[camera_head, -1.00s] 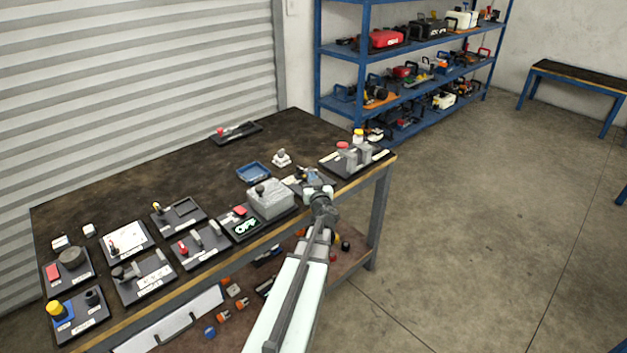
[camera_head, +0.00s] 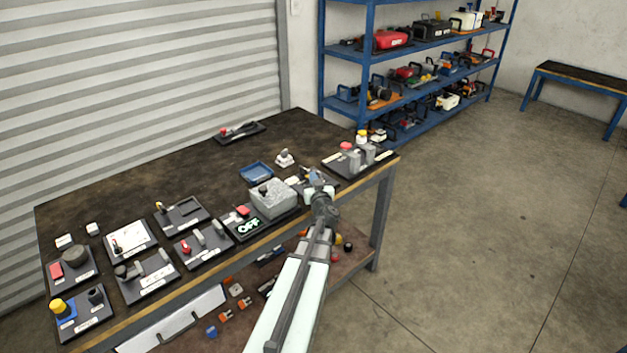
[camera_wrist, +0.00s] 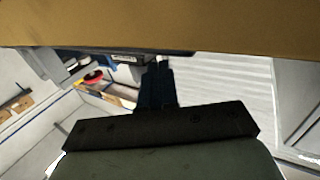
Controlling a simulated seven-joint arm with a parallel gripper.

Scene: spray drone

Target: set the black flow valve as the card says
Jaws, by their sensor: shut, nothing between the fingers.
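My gripper (camera_head: 313,180) is at the end of my arm over the right front part of the workbench, just right of a grey box. In the wrist view its dark fingers (camera_wrist: 156,85) are together and hold nothing. A white card (camera_head: 130,238) with red and dark marks lies on a panel at the left; its writing is too small to read. A black round knob (camera_head: 75,257) beside a red block and a dark lever-like part (camera_head: 123,271) are at the left end. I cannot tell which dark part is the flow valve.
A panel with grey and red-topped parts (camera_head: 350,157) is right of my gripper. The back of the workbench (camera_head: 160,180) is mostly clear.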

